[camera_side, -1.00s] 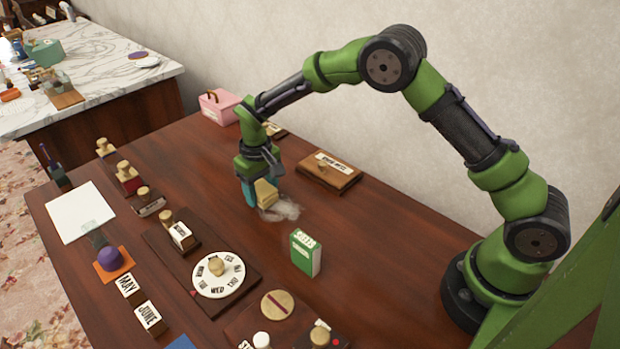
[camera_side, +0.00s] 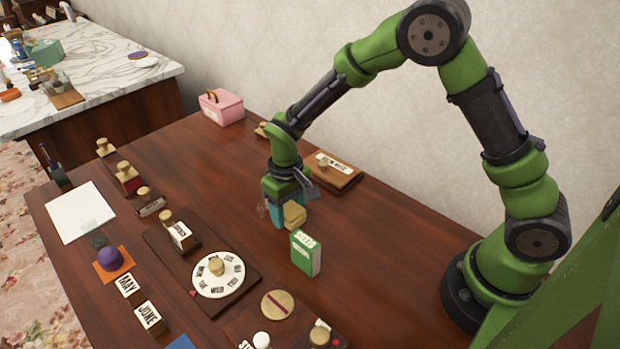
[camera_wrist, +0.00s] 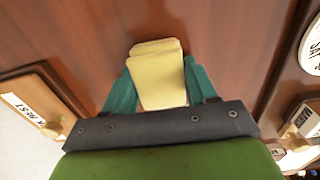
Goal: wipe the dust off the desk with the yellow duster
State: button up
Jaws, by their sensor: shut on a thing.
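The yellow duster (camera_side: 294,214) is a small pale-yellow block between the teal fingers of my gripper (camera_side: 283,217), which is shut on it. The duster is down at the brown wooden desk (camera_side: 370,230), just behind the green box. The wrist view shows the duster (camera_wrist: 158,78) between the teal fingers, above bare wood. A small faint grey trace of dust (camera_side: 262,209) shows just left of the gripper. Any dust under the duster or behind the fingers is hidden.
The green box (camera_side: 305,254) stands close in front of the gripper. A wooden block with a label (camera_side: 334,170) lies behind it. A round dial (camera_side: 218,274) and several stamps line the left and front. The desk's right middle is clear.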

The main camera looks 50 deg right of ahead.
aim_at(261, 198)
jog(key=shift+s, duration=0.95)
jog(key=shift+w+f, duration=0.1)
jog(key=shift+w, duration=5.7)
jog(key=shift+d, duration=0.45)
jog(key=shift+s, duration=6.05)
jog(key=shift+w+d, duration=0.1)
jog(key=shift+w, duration=5.8)
jog(key=shift+w+r, duration=0.15)
jog(key=shift+r, duration=0.05)
notch_tip(261, 198, up, 8)
